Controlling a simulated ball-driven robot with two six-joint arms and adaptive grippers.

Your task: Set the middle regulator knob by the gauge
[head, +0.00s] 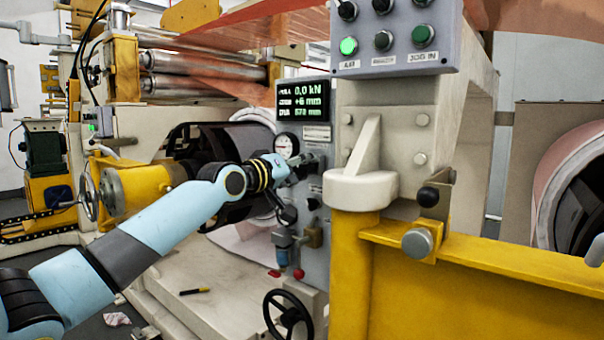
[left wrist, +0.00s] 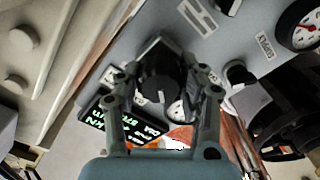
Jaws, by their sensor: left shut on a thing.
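In the left wrist view a dark round knob (left wrist: 158,88) with a white pointer mark sits between the fingers of my left gripper (left wrist: 160,82). The gripper is shut on the knob, which is on the grey regulator panel (left wrist: 225,45). In the head view my left gripper (head: 298,166) reaches the panel just below and right of a round white gauge (head: 286,146); it hides much of the knob area. My right gripper is not in view.
A green-lit readout (head: 303,97) stands above the head-view gauge. A button box (head: 395,40) hangs at upper right. A cream bracket (head: 362,185) on a yellow post stands close right of the panel. A black handwheel (head: 288,314) is below.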

